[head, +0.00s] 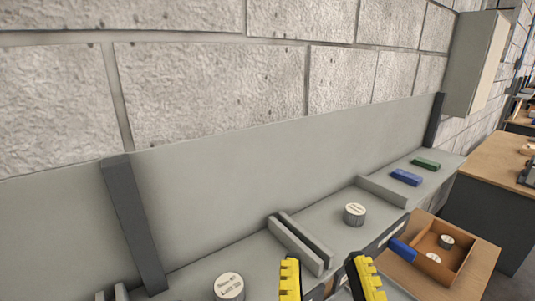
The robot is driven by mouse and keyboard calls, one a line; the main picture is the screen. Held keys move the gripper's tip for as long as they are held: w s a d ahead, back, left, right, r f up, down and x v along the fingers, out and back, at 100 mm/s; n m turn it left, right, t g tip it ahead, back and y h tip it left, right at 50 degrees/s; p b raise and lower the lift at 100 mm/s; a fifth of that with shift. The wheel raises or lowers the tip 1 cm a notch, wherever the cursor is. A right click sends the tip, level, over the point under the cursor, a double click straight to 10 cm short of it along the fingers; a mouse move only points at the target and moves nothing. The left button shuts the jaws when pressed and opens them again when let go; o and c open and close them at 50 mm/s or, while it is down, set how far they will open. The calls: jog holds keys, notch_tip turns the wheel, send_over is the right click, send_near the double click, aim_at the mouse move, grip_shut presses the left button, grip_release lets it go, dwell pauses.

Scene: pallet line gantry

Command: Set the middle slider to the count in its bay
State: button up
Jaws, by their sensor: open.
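My gripper (327,280) is at the bottom of the head view, its two yellow-tipped fingers spread apart with nothing seen between them. It is in front of a grey shelf (325,218) divided into bays by upright plates (297,243). One grey round puck with a white label (354,214) stands in the bay right of the plates. Another labelled puck (229,287) stands left of them. A dark strip with pale marks (388,237) runs along the shelf's front edge. I cannot make out the middle slider; my fingers and the picture's lower edge hide part of the front.
In the far right bay lie a blue block (406,178) and a green block (426,164). An orange-brown tray (462,263) with pucks stands below on a wooden top; a blue piece (402,250) is at its left side. A grey backboard (240,185) and block wall stand behind.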

notch_tip(320, 180, up, 22)
jog(key=p, duration=1.8)
jog(key=shift+p, duration=0.3)
